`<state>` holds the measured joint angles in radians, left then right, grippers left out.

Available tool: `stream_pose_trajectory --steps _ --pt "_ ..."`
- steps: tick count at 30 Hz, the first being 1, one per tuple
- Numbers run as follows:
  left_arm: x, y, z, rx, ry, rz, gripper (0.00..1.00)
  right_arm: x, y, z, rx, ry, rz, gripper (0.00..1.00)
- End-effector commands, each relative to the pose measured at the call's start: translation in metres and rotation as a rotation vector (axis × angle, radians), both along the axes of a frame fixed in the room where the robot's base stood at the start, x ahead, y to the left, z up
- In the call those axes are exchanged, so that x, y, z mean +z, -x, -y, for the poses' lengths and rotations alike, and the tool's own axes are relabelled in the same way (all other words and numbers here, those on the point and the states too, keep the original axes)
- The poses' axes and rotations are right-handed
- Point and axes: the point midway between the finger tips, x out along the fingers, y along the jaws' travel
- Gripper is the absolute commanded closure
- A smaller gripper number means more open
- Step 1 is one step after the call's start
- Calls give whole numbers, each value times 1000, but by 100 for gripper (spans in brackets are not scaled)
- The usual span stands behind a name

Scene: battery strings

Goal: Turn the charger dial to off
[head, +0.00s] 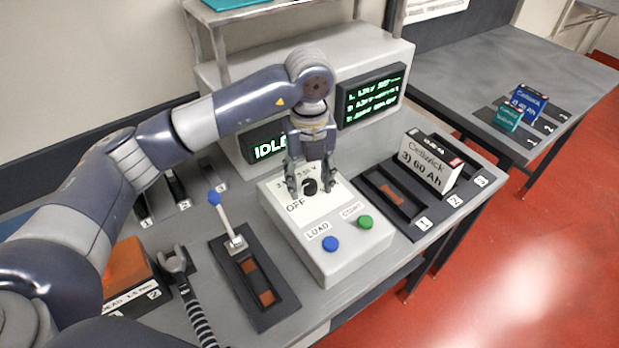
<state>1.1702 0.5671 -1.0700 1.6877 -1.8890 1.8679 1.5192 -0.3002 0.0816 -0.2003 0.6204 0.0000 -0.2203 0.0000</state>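The charger (329,265) is a pale box on the bench with a sloped top panel. The panel carries the word OFF, a blue LOAD button (330,243) and a green START button (365,222). A dark dial (310,187) shows near the top of the panel, partly hidden by my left gripper. My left gripper (309,190) points down over the dial, with its fingers apart on either side of it. I cannot tell whether the fingers touch the dial, nor where its pointer is. My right gripper is not in view.
A lever with a blue knob (214,198) stands left of the charger. A white battery (429,162) sits in the slotted tray at right. Screens (371,95) stand behind; one reads IDLE. A cable with a connector (176,262) and an orange-topped block (128,272) lie at left.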

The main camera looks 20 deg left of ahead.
Motion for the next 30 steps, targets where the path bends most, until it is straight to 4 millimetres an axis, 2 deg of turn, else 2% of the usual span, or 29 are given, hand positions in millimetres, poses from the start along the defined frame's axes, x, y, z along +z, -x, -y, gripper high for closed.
stream_pose_trajectory --steps 6,10,14,23,30 --pt "0 1 0 -1 0 -2 52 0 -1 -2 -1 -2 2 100" --pt "9 0 0 -2 1 1 52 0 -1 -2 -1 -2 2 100" --pt "32 0 1 -3 1 3 52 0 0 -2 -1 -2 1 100" --pt "98 0 0 -1 0 2 52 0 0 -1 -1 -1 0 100" --pt "117 0 0 0 -1 -1 52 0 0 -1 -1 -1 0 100"
